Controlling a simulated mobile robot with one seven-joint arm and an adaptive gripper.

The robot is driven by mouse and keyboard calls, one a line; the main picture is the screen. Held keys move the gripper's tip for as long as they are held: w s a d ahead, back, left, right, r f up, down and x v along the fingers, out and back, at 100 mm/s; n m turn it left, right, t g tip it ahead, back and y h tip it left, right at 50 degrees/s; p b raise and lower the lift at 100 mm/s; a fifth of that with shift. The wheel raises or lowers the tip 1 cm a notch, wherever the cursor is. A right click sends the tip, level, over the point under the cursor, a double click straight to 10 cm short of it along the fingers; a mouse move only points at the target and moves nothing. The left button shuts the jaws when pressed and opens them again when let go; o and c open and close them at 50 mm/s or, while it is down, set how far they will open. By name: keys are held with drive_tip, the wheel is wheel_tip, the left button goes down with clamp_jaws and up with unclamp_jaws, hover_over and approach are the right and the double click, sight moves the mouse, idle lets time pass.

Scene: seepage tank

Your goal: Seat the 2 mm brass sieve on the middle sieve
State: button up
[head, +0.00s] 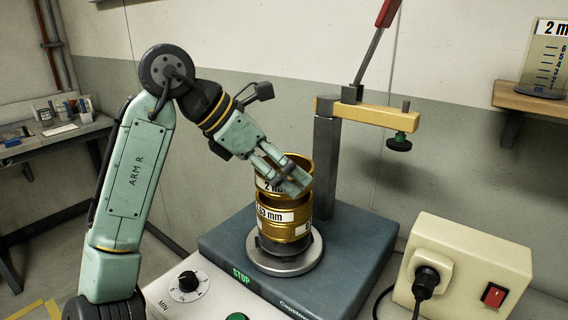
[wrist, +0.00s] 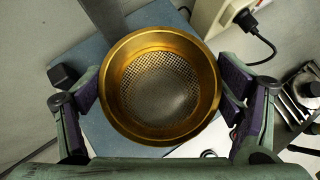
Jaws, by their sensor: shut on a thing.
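The 2 mm brass sieve (head: 268,184) is gripped in my gripper (head: 292,182) directly above the stack in the head view. In the wrist view its round brass wall and mesh (wrist: 160,88) fill the space between the two pads of my gripper (wrist: 162,92), one on each side. The middle sieve (head: 284,217), brass with a label ending in "3 mm", stands upright below it. A dark strip shows at the middle sieve's rim under the 2 mm sieve. I cannot tell whether the two touch. My fingers hide part of the upper sieve.
The stack stands on a round plate (head: 284,265) of the blue-grey shaker (head: 350,265). A post with a yellow clamp arm (head: 375,116) and red-handled lever (head: 388,14) rises just behind. A cream socket box (head: 455,265) is at right. The clamp hangs right of the stack.

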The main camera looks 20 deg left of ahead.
drive_tip(key=shift+f+b, duration=0.55)
drive_tip(key=shift+f, duration=0.45)
drive_tip(key=o, duration=1.2)
drive_tip(key=shift+c, duration=0.2)
drive_tip(key=v, duration=1.2)
